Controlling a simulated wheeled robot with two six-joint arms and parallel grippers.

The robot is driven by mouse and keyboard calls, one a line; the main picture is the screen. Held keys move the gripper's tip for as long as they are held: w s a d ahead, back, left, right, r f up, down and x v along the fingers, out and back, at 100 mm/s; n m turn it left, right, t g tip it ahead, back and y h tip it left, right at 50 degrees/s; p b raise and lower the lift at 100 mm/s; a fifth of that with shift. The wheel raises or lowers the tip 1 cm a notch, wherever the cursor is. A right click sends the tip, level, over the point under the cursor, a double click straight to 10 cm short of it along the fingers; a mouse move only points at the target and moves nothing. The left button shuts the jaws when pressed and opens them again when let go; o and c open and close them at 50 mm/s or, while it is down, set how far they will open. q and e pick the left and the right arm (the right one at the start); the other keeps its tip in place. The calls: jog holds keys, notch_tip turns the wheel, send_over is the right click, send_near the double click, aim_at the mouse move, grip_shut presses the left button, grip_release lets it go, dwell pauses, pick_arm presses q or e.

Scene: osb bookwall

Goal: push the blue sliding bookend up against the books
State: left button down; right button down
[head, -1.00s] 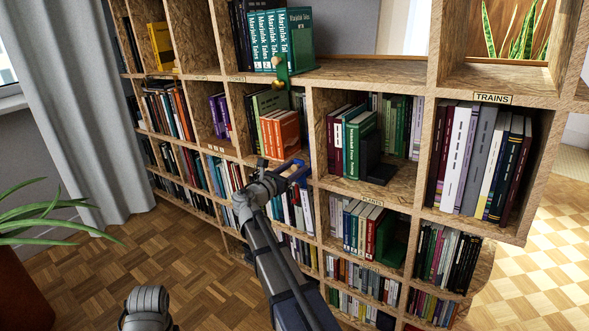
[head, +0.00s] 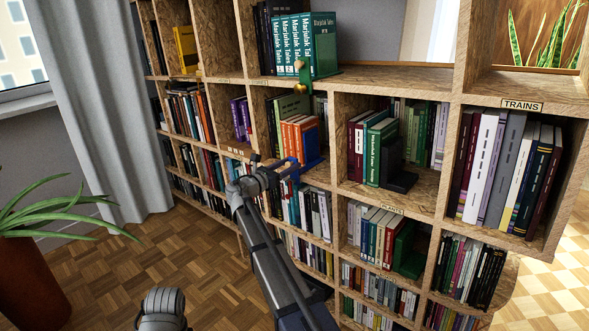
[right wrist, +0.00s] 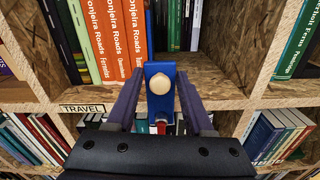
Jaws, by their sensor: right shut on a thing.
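The blue bookend (head: 311,148) stands upright in the compartment marked TRAVEL, at the right side of the orange books (head: 293,133). In the right wrist view its blue front plate (right wrist: 153,70) with a cream knob (right wrist: 159,84) sits between my fingers. The orange books (right wrist: 104,35) are just left of it; I cannot tell whether they touch. My right gripper (head: 286,166) is shut on the bookend's front part at the shelf edge. The fingers show in the right wrist view on both sides of the plate (right wrist: 160,79).
A wooden divider (right wrist: 235,40) closes the compartment on the right, with bare shelf (right wrist: 215,80) before it. Dark books stand behind the bookend. A green bookend with a brass knob (head: 300,88) juts from the shelf above. A black bookend (head: 393,165) stands in the compartment to the right.

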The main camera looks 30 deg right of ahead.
jog(key=c, duration=0.7)
grip_release()
jog(key=shift+o, duration=0.2)
jog(key=v, duration=0.8)
jog(key=shift+d, duration=0.1)
